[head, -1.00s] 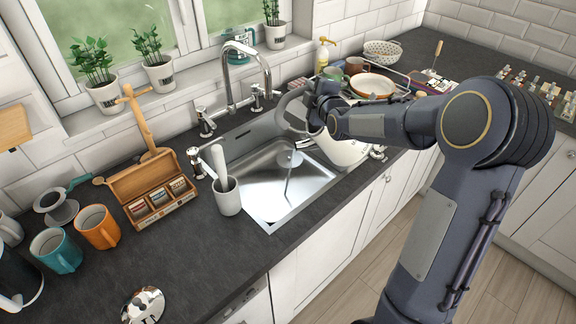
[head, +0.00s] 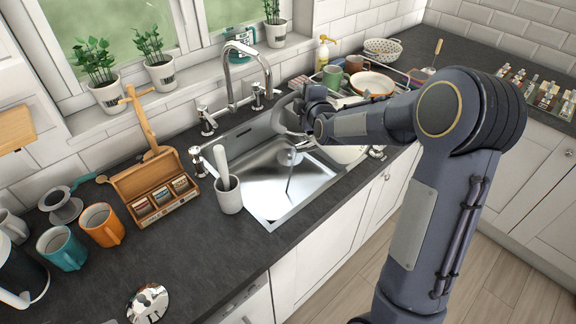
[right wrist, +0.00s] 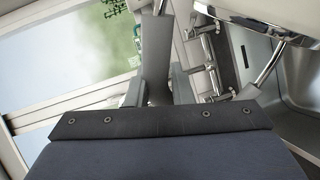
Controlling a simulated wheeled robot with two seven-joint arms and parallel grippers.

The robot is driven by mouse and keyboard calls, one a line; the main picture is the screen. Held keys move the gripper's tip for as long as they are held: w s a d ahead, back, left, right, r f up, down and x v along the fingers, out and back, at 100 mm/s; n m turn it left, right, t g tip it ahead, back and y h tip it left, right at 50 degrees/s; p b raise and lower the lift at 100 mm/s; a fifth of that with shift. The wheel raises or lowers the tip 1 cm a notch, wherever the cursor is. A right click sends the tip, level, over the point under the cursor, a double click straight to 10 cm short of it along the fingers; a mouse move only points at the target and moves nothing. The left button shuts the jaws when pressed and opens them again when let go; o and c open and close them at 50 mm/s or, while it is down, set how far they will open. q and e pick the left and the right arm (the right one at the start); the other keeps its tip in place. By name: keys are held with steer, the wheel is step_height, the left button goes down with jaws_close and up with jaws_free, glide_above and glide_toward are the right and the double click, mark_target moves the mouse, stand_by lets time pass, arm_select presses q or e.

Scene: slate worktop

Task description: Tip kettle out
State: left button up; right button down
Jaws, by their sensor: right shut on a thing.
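The kettle's pale body (head: 347,154) shows below my right forearm, over the right side of the sink (head: 262,205). Its grey curved handle (head: 281,118) shows to the left of my right gripper (head: 306,106), which is shut on it. The kettle looks tilted; the arm hides much of it. A thin dark streak runs down over the basin, perhaps water; I cannot tell surely. In the right wrist view the grey handle (right wrist: 157,45) rises between the fingers, and a shiny pale part of the kettle (right wrist: 275,14) shows at top right. My left gripper is out of view.
A tall chrome tap (head: 229,75) stands behind the basin. A grey utensil cup (head: 228,196) is at the basin's left edge. A wooden tea box (head: 150,190) and mugs stand farther left. A dish rack with a bowl (head: 371,82) is behind the arm.

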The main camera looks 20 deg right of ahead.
steer(key=shift+w+a+r, duration=0.1)
steer(key=shift+a+r, duration=0.05)
steer(key=shift+a, duration=0.15)
steer(key=shift+a, duration=0.1)
steer(key=shift+w+a+f+n, duration=0.1)
steer(key=shift+a+f+n, duration=0.2)
steer(key=shift+a+n, duration=0.1)
